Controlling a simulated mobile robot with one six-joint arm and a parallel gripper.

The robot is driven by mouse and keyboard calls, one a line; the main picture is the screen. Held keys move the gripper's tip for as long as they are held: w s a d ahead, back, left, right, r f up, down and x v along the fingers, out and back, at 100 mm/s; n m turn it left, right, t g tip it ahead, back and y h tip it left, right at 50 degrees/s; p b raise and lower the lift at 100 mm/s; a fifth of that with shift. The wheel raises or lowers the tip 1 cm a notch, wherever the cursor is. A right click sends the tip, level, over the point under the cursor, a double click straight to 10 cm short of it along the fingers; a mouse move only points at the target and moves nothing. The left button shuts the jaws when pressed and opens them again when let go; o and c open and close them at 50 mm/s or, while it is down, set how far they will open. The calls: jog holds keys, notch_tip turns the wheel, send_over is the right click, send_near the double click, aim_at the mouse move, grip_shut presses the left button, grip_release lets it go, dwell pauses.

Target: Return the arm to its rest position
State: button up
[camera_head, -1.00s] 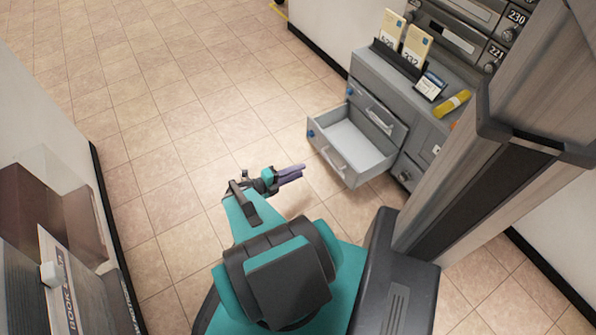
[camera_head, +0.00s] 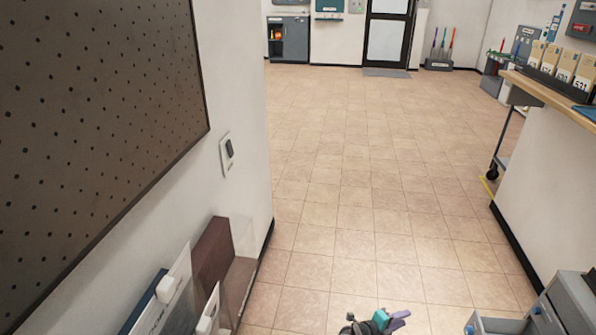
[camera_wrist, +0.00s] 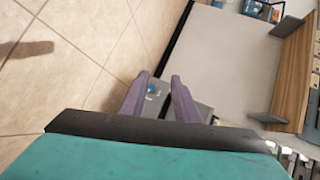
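My gripper (camera_head: 399,319) shows at the bottom edge of the head view, with purple fingers and a teal part, above the tiled floor. Most of my arm is below the picture. In the wrist view my gripper (camera_wrist: 160,82) has its two purple fingers apart, with nothing held between them. Behind the gap, a grey cabinet part with a blue knob (camera_wrist: 152,89) shows beyond the fingers.
A grey cabinet (camera_head: 572,300) with an open drawer (camera_head: 497,325) stands at the lower right. A wooden counter (camera_head: 545,92) is at right. A wall with a pegboard (camera_head: 100,130) and folders (camera_head: 165,300) is close at left. The tiled floor (camera_head: 350,180) ahead is clear.

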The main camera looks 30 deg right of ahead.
jog(key=w+a+r+n+t+y+p, duration=0.1)
jog(key=w+a+n+t+y+p, duration=0.1)
jog(key=w+a+n+t, duration=0.4)
jog(key=w+a+r+n+t+y+p, duration=0.1)
jog(key=w+a+n+y+p, duration=0.15)
jog(key=w+a, duration=0.45)
jog(key=w+a+r+n+t+y+p, duration=0.1)
jog(key=w+a+n+y+p, duration=0.3)
jog(key=a, duration=0.4)
jog(key=w+a+n+y+p, duration=0.2)
jog(key=w+a+n+y, duration=0.15)
jog(key=a+n, duration=0.4)
jog(key=s+a+r+n+g+y+p, duration=0.1)
jog(key=s+a+n+g+y+p, duration=0.15)
jog(key=s+a+n, duration=0.4)
jog(key=s+a+r+n+g+y+p, duration=0.1)
jog(key=s+a+g+y+p, duration=0.2)
jog(key=a, duration=0.6)
jog(key=s+a+r+n+g+h+p, duration=0.1)
jog(key=s+r+n+g+p, duration=0.2)
jog(key=s, duration=0.5)
jog(key=s+r+n+g+h+p, duration=0.2)
jog(key=s+r, duration=0.4)
jog(key=s, duration=0.3)
jog(key=n+g+p, duration=0.1)
jog(key=n+g, duration=0.1)
jog(key=shift+s+a+g, duration=0.3)
jog(key=shift+a+g, duration=0.05)
